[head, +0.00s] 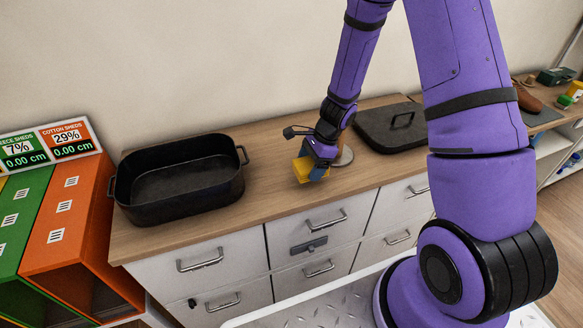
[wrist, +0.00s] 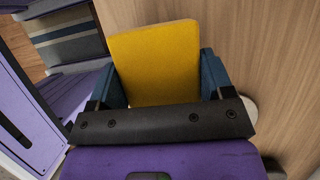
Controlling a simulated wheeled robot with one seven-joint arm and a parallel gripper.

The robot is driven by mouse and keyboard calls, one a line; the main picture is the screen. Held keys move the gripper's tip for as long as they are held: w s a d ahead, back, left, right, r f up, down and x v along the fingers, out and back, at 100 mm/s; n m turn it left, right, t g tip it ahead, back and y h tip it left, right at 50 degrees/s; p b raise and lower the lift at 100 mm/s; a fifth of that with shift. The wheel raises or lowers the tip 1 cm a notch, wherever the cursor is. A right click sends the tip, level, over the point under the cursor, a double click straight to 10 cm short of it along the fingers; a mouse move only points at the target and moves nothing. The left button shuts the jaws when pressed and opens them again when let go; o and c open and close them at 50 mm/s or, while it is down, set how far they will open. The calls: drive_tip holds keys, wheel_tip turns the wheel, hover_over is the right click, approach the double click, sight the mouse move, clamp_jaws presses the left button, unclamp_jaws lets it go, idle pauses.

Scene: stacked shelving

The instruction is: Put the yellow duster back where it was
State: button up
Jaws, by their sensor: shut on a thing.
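The yellow duster (head: 303,170) is a yellow block held in my gripper (head: 318,170), above the wooden counter near its front edge. In the wrist view the duster (wrist: 155,65) sits between the two blue fingers of my gripper (wrist: 164,82), which are shut on its sides. I cannot tell whether its underside touches the counter.
A black roasting pan (head: 180,182) stands on the wooden counter (head: 270,150) to the left. A dark lid (head: 390,128) lies at the back right. A round pale base (head: 343,156) is beside my gripper. Green and orange bins (head: 68,215) stand at far left.

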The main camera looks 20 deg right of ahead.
hover_over(287, 176)
drive_tip(key=d, duration=0.2)
drive_tip(key=shift+a+f, duration=0.25)
drive_tip(key=shift+f, duration=1.8)
drive_tip(key=shift+f, duration=0.15)
drive_tip(key=o, duration=0.9)
